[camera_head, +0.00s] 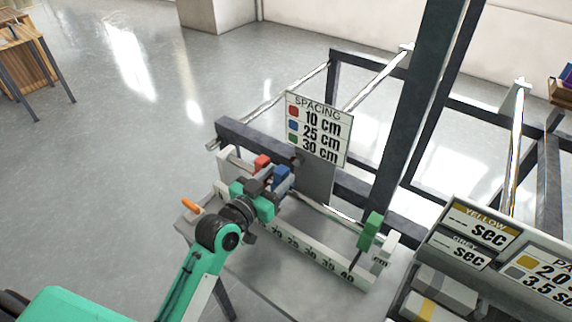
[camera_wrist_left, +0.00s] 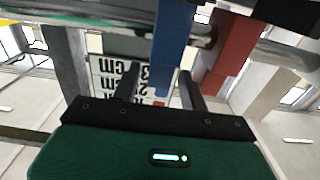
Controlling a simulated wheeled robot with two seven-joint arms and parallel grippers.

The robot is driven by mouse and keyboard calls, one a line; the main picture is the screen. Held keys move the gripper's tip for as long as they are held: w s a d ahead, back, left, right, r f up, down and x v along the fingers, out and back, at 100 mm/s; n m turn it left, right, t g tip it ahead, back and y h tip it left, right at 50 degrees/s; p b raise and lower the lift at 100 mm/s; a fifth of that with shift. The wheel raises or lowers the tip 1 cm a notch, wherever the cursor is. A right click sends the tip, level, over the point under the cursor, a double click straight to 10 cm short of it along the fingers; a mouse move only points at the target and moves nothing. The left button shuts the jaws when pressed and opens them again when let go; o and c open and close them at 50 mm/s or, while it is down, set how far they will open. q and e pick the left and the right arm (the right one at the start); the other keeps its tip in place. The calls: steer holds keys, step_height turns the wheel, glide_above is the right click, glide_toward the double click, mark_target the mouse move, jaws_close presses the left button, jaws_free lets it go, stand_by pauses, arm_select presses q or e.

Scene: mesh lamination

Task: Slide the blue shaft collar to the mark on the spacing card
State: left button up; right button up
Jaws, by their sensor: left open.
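The blue shaft collar (camera_head: 281,175) sits on a rod above the ruler (camera_head: 318,264), towards its left end. My left gripper (camera_head: 268,183) is at this collar with its jaws open. In the left wrist view the blue collar (camera_wrist_left: 173,45) shows ahead of and between the two dark fingers (camera_wrist_left: 160,88); whether they touch it I cannot tell. The spacing card (camera_head: 319,128) stands behind and lists red 10 cm, blue 25 cm and green 30 cm. My arm hides part of the ruler's low end. My right gripper is not in view.
The red collar (camera_head: 262,162) is close beside the blue one, on its left. The green collar (camera_head: 370,231) is near the rod's right end. Between blue and green the rod looks clear. Dark frame posts (camera_head: 406,120) and a panel with sec labels (camera_head: 470,237) stand to the right.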

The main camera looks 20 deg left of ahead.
mark_target(286, 168)
arm_select(q)
steer(key=x, duration=0.3)
steer(key=shift+w+d, duration=0.1)
steer(key=shift+w, duration=0.1)
steer(key=shift+w+d, duration=0.1)
steer(key=shift+w, duration=0.15)
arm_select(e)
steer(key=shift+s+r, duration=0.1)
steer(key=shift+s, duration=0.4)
arm_select(q)
steer(key=shift+c, duration=0.4)
